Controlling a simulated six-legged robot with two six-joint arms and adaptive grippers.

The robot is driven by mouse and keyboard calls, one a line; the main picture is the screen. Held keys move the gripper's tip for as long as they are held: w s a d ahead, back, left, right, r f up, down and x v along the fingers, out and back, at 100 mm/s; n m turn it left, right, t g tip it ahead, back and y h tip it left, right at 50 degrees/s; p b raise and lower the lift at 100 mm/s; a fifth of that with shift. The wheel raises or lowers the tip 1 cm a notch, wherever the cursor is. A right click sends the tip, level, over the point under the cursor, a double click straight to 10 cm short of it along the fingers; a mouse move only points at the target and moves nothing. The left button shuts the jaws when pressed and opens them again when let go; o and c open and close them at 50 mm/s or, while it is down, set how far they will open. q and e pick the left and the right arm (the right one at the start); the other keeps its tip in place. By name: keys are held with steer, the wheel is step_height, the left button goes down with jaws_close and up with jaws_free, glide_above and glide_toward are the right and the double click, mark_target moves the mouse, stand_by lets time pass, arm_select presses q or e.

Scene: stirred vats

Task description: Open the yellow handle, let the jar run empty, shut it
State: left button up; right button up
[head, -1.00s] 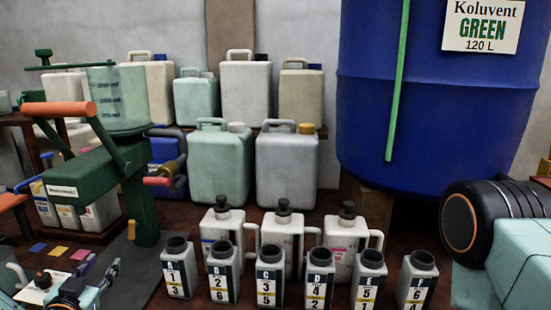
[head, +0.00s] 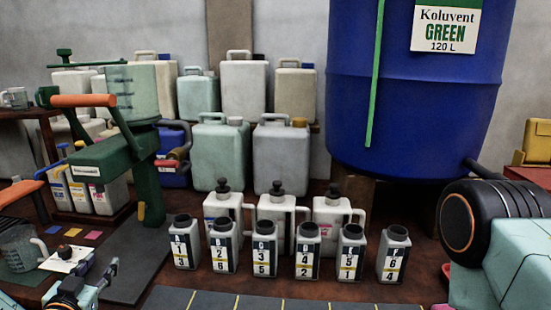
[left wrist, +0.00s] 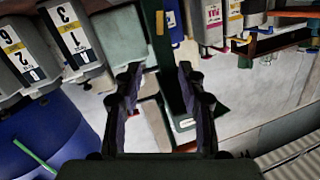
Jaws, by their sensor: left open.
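A green machine (head: 110,157) stands at the left and carries a translucent greenish jar (head: 131,92). I cannot tell how full the jar is. An orange grip (head: 85,100) shows on a green arm in front of the jar, and a red grip (head: 167,163) lower at the right. A small yellow part (head: 141,211) shows low on the green post; I cannot tell whether it is the yellow handle. My left gripper (head: 95,282) is low in front of the machine. In the left wrist view its fingers (left wrist: 157,90) are apart with nothing held. My right gripper is not in view.
A clear measuring jug (head: 22,248) stands at the lower left beside coloured squares and a white card. Several numbered bottles (head: 308,250) stand in a row at centre. A large blue barrel (head: 410,120) stands at the right. A dark mat (head: 125,260) has bare room below the machine.

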arm_select(q)
steer(key=s+d+f+n+g+h, duration=0.1)
steer(key=s+d+f+n+g, duration=0.1)
steer(key=s+d+f+g, duration=0.35)
steer(key=s+d+f+n+g+h, duration=0.1)
steer(key=s+d+f+g+h, duration=0.15)
steer(key=s+d+f, duration=0.4)
steer(key=s+d+f+g, duration=0.1)
steer(key=s+f+g, duration=0.2)
steer(key=s, duration=0.5)
steer(key=s+d+f+m+g, duration=0.1)
steer(key=s+f, duration=0.3)
steer(key=s, duration=0.4)
steer(key=s+d+f+g, duration=0.3)
steer(key=s+f+g, duration=0.1)
steer(key=s, duration=0.4)
steer(key=shift+s+m+g+y, duration=0.25)
steer(key=shift+m+g+y, duration=0.05)
steer(key=shift+m+y, duration=0.1)
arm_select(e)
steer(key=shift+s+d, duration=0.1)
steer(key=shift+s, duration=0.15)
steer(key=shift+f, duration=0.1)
